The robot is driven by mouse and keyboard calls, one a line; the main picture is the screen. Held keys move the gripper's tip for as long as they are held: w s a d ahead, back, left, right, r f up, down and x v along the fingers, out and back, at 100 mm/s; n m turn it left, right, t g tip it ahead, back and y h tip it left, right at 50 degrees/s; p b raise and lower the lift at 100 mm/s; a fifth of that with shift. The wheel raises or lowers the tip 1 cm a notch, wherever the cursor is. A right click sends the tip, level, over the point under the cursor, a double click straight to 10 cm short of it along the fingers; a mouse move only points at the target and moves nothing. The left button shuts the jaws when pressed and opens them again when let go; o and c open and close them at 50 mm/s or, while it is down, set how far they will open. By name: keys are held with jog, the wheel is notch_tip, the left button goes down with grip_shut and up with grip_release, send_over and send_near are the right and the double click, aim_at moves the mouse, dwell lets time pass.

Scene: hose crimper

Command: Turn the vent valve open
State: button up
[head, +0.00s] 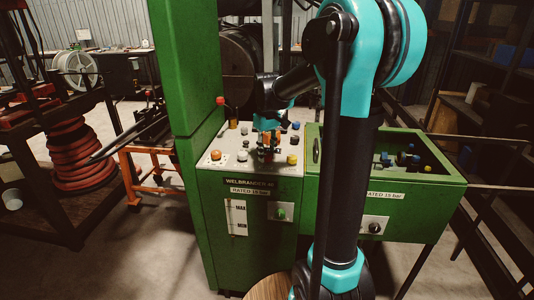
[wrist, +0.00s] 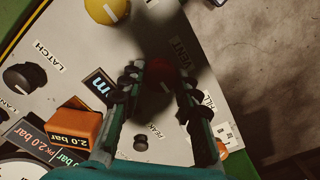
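The vent valve is a dark red round knob (wrist: 157,78) beside the "VENT" label (wrist: 180,53) in the wrist view. It lies in shadow, so its pointer and turn position cannot be read. My gripper (wrist: 159,74) is open, with one finger on each side of the knob. Whether the fingers touch it cannot be told. In the head view my gripper (head: 268,142) is over the sloped control panel (head: 230,166) of the green machine, and I cannot pick out the vent knob there.
Close by in the wrist view are a yellow knob (wrist: 107,9), a black "LATCH" knob (wrist: 25,77), an orange 2.0 bar display block (wrist: 76,124) and a small "PEAK" knob (wrist: 141,142). The head view shows a green bin (head: 432,180) right of the panel and a tall green column (head: 186,70) left.

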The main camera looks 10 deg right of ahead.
jog(key=c, duration=0.3)
jog(key=m, duration=0.3)
jog(key=shift+m, duration=0.4)
jog(key=m, duration=0.4)
jog(key=shift+m, duration=0.3)
jog(key=m, duration=0.4)
jog(key=shift+m, duration=2.8)
